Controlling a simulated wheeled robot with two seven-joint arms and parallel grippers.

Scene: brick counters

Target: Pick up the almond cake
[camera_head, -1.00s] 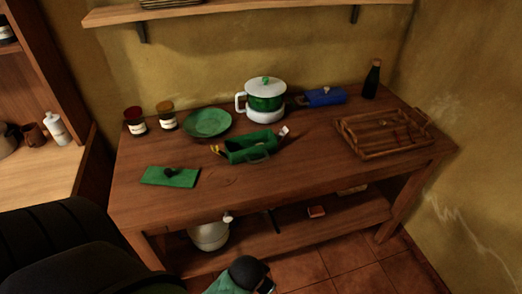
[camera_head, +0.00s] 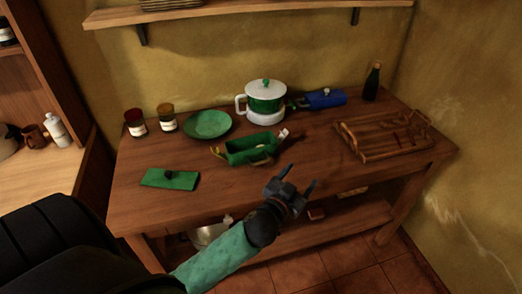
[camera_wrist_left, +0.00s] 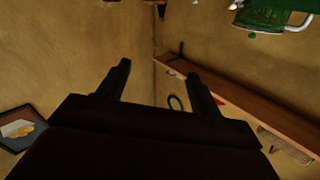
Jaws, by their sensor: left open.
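I cannot make out an almond cake for sure in either view. A small dark lump (camera_head: 169,174) sits on a flat green board (camera_head: 184,180) at the table's front left; it is too small to identify. My left gripper (camera_head: 294,184) is open and empty in front of the table's front edge, right of the board and apart from everything on the table. In the left wrist view its two fingers (camera_wrist_left: 160,85) are spread, with nothing between them. My right gripper is not in view.
The wooden table (camera_head: 225,190) bears a green box with a handle (camera_head: 253,149), a green plate (camera_head: 207,124), a white and green pot (camera_head: 265,98), two jars, a blue item (camera_head: 325,99), a dark bottle (camera_head: 372,81) and a slatted wooden tray (camera_head: 363,155). The front middle is clear.

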